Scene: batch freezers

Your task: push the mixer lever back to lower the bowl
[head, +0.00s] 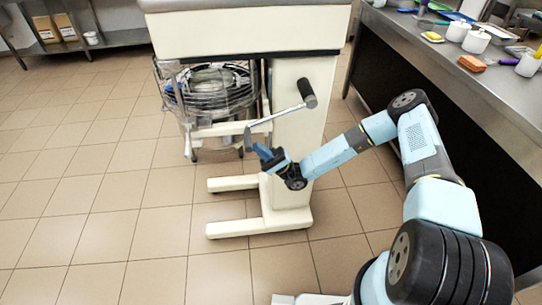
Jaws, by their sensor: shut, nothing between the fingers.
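The mixer (299,130) is a cream-coloured machine with a column and two floor legs, standing ahead of me. Its lever (278,117) is a thin metal rod that slopes up to the right and ends in a black knob (307,93). A bowl (212,95) sits behind a wire guard left of the column, partly hidden by the guard. My gripper (257,151) is shut and empty, just below the lower left part of the lever. I cannot tell whether it touches the rod.
A dark-fronted steel counter (470,85) runs along the right side, with white containers (476,41) and other small items on it. A low shelf with boxes (55,28) stands at the far left. The tiled floor (95,215) at left is clear.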

